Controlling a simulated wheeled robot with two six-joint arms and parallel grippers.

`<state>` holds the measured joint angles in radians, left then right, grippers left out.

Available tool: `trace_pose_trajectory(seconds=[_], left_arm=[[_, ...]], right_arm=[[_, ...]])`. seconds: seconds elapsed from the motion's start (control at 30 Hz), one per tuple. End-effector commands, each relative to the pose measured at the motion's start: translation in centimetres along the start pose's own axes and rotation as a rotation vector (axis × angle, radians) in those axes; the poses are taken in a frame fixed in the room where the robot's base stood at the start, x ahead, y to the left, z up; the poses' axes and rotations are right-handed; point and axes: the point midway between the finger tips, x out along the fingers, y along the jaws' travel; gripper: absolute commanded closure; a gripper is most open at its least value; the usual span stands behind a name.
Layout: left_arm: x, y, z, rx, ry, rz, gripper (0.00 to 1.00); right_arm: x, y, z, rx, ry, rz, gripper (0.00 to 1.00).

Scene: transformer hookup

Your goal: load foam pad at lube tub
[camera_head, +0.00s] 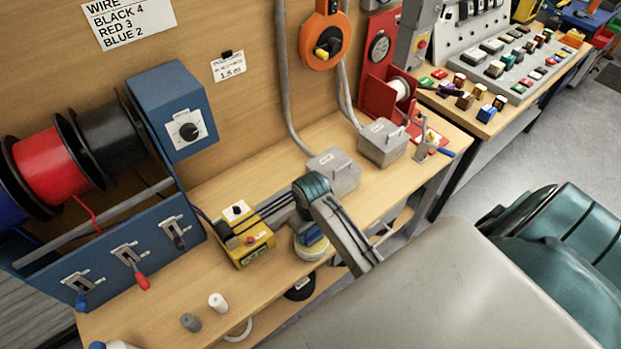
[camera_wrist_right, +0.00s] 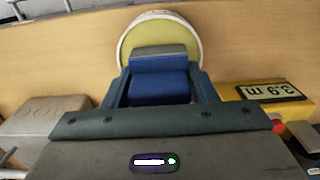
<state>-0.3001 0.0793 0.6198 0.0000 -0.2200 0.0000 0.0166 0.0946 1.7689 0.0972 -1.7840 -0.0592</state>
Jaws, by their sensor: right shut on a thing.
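My right gripper (camera_head: 308,228) comes in from the right and is over the lube tub (camera_head: 312,252), a round pale tub on the bench. In the right wrist view my right gripper (camera_wrist_right: 161,85) is shut on the foam pad (camera_wrist_right: 160,86), a blue block with a grey strip at its far end. The tub (camera_wrist_right: 160,26) shows there with a white rim and yellow-green inside, just beyond the pad's grey end. I cannot tell whether the pad touches the lube. My left gripper is not in view.
A yellow length counter (camera_head: 249,246) stands left of the tub, with cables running past it. Grey metal boxes (camera_head: 340,178) stand behind. A blue rack with wire spools (camera_head: 55,165) is at the left. Small caps (camera_head: 217,302) stand near the front edge.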

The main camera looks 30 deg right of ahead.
Motion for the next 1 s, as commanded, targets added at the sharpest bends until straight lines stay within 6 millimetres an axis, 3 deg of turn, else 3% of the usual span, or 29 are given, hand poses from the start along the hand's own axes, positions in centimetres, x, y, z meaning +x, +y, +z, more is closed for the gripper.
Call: trace_pose_trajectory(seconds=[1.0], left_arm=[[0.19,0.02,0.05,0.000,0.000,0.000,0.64]], right_arm=[[0.93,-0.01,0.00,0.000,0.000,0.000,0.66]])
